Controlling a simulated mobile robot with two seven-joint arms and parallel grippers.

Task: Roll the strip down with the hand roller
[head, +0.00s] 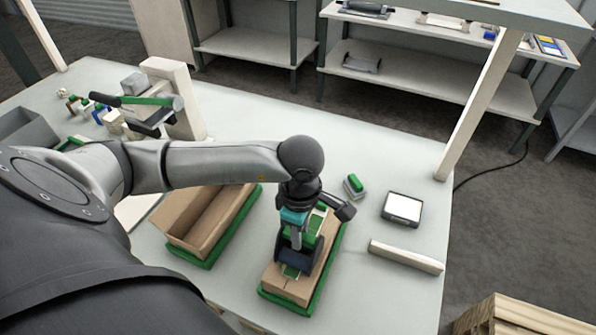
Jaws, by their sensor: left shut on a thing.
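A closed cardboard box (273,278) lies on a green tray (303,309) at the front middle of the table. A green strip (290,271) runs along the box top, partly hidden by the tool and my gripper. The hand roller (296,257) has a dark cylinder that sits over the strip near the front half of the box; whether it touches the strip I cannot tell. My left gripper (297,220) is above the box, shut on the hand roller. Its fingertips are largely hidden. My right gripper is not in view.
An open cardboard box (190,240) on another green tray stands just left. A green-topped block (354,185), a tablet-like device (402,208) and a pale bar (406,256) lie right. A dispenser-like stand (180,100) is back left. The table's middle back is clear.

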